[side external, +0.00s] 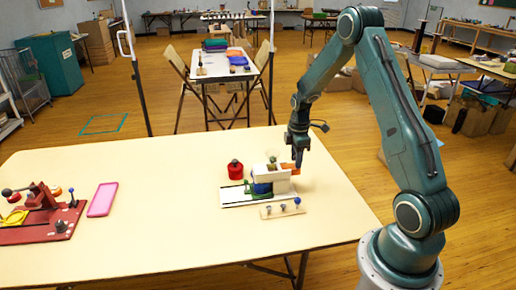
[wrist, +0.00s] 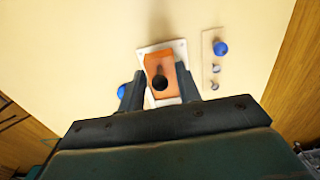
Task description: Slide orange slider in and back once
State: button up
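The orange slider (side external: 290,168) sits at the right end of a white device (side external: 274,185) on the table. In the wrist view the orange slider (wrist: 159,64) has a black round knob (wrist: 160,83) on it. My gripper (side external: 297,163) is above the slider, pointing down. In the wrist view my gripper (wrist: 161,80) has its fingers apart, one on each side of the slider, with the knob between them. A gap shows between the fingers and the knob. A blue part (side external: 262,188) and green parts show on the device's left portion.
A board with several knobs (side external: 282,210) lies in front of the device. A red pot (side external: 235,170) stands behind left. A pink tray (side external: 102,199) and a red board with levers (side external: 42,222) are at the far left. The table's middle is clear.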

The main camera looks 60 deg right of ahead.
aim_at(285, 167)
grip_shut()
jog(key=shift+w+a, duration=0.1)
jog(key=shift+w, duration=0.05)
jog(key=shift+w+a, duration=1.35)
jog(key=shift+w, duration=0.05)
dwell(0.5)
jog(key=shift+s+d, duration=1.5)
dwell(0.5)
